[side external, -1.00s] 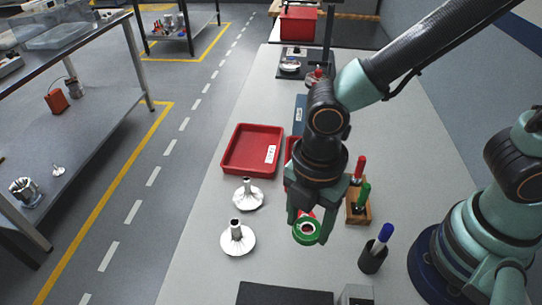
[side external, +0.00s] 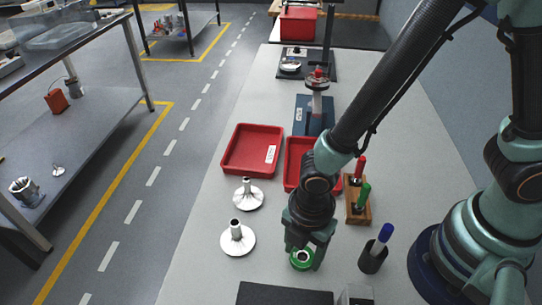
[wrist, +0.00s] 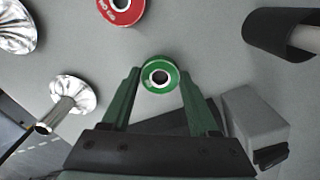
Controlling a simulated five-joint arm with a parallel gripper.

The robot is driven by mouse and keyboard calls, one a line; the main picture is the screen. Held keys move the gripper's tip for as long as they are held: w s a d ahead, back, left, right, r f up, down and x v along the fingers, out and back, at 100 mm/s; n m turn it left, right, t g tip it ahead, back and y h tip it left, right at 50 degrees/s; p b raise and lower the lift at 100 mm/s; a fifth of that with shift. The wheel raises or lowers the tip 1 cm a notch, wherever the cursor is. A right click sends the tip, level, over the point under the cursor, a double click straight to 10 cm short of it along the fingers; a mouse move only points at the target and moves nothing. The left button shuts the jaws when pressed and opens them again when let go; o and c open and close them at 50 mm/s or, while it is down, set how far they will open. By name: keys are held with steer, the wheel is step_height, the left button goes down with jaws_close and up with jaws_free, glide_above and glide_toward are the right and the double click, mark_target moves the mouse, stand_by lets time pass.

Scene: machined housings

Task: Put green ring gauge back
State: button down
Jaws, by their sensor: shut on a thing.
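The green ring gauge (side external: 300,266) is a small green ring with a pale centre hole, low over the front part of the bench. My gripper (side external: 305,256) points down and is shut on it. In the wrist view the ring (wrist: 160,63) sits between the two green fingertips of my gripper (wrist: 160,78), hole facing the camera. I cannot tell whether the ring touches the bench. A red ring gauge marked "NO GO" (wrist: 122,14) lies flat just beyond it in the wrist view; in the side view my gripper hides it.
Two finned metal parts (side external: 238,240) stand to the left. Red trays (side external: 236,168) lie behind. A wooden block with red and green handled tools (side external: 358,214) and a black pen cup (side external: 372,262) are to the right. A dark pad (side external: 284,294) and a grey block (side external: 357,294) are in front.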

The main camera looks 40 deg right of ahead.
steer(key=shift+f, duration=0.1)
steer(key=shift+c, duration=0.7)
jaws_free()
step_height(320, 180, up, 12)
steer(key=w+d+r+m+t, duration=0.2)
steer(key=d+r+m, duration=0.4)
steer(key=d+m, duration=0.4)
steer(key=w+d+r+m+t, duration=0.3)
steer(key=w+d+r+m, duration=0.2)
steer(key=d+m, duration=0.6)
steer(key=shift+w+r+t, duration=0.3)
steer(key=shift+r, duration=0.6)
